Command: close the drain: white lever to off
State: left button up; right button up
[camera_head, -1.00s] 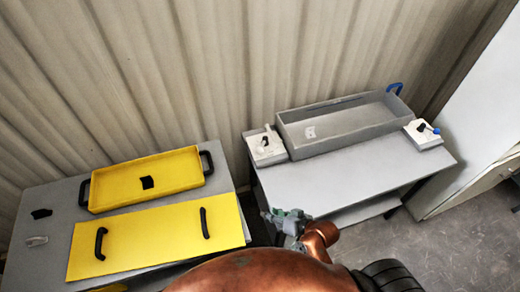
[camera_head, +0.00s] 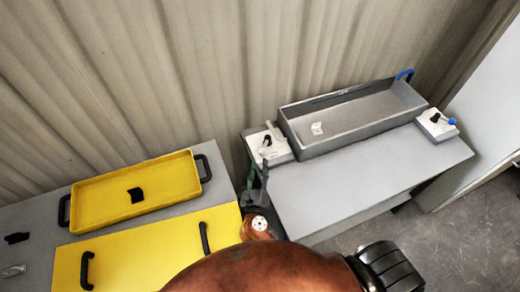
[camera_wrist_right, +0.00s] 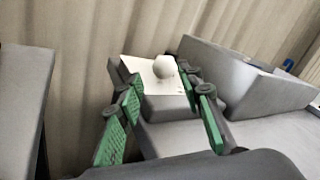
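The white lever (camera_head: 273,131) stands on a small white-topped box (camera_head: 281,154) at the left end of the grey tank. In the right wrist view the lever's round white knob (camera_wrist_right: 163,67) shows above the white plate, between and beyond my fingertips. My right gripper (camera_head: 262,168) is just in front of that box in the head view. It is open, with green pads apart and nothing between them in the right wrist view (camera_wrist_right: 160,84). I cannot tell whether a finger touches the box. The plate's markings are too small to read. My left gripper is not in view.
The grey tank (camera_head: 352,142) stands on a grey table (camera_head: 370,185). A second box (camera_head: 434,131) with a blue-tipped lever (camera_head: 449,121) is at its right end. A yellow tray (camera_head: 105,208) and yellow lid (camera_head: 150,250) lie on the left table. The table front is clear.

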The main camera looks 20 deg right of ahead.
aim_at(263, 151)
jog(key=shift+w+d+f, duration=0.1)
jog(key=shift+d+f, duration=0.1)
jog(key=shift+d, duration=0.05)
jog(key=x, duration=0.7)
jog(key=shift+d, duration=0.35)
jog(key=shift+c, duration=0.4)
grip_shut()
